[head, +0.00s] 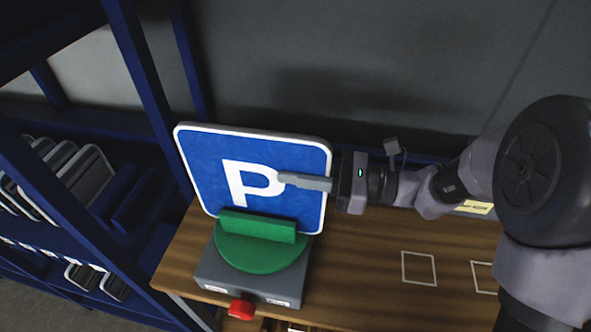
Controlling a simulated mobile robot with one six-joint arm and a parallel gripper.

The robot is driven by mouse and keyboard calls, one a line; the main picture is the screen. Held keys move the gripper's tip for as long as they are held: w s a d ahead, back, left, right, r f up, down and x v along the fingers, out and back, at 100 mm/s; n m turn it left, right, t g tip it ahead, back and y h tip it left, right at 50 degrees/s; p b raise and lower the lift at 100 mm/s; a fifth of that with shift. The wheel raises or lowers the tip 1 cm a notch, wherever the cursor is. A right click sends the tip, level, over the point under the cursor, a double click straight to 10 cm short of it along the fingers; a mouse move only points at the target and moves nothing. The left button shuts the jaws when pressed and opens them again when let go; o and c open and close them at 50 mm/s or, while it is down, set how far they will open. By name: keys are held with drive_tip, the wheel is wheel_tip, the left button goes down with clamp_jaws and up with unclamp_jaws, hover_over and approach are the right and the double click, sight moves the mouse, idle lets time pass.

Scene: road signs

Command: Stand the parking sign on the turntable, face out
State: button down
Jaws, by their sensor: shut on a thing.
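The parking sign (209,170), a blue square plate with a white border and a white P, stands upright and slightly tilted at the turntable in the head view. Its P face is toward the camera. The turntable (260,258) is a green disc on a grey base, with a raised green block (258,226) across it. The block covers part of the sign's lower edge, so I cannot tell whether the sign rests on the disc. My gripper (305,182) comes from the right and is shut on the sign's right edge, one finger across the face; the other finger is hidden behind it.
A red knob (241,309) sticks out at the front of the turntable base. The wooden bench (365,270) is clear to the right, with white square outlines. A blue rack (130,70) with several plates stands at the left. A grey wall is behind.

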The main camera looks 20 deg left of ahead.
drive_tip(key=shift+f, duration=0.3)
drive_tip(key=c, duration=1.3)
unclamp_jaws()
drive_tip(key=p+v, duration=0.3)
drive_tip(key=v, duration=1.4)
drive_tip(key=shift+d, duration=0.25)
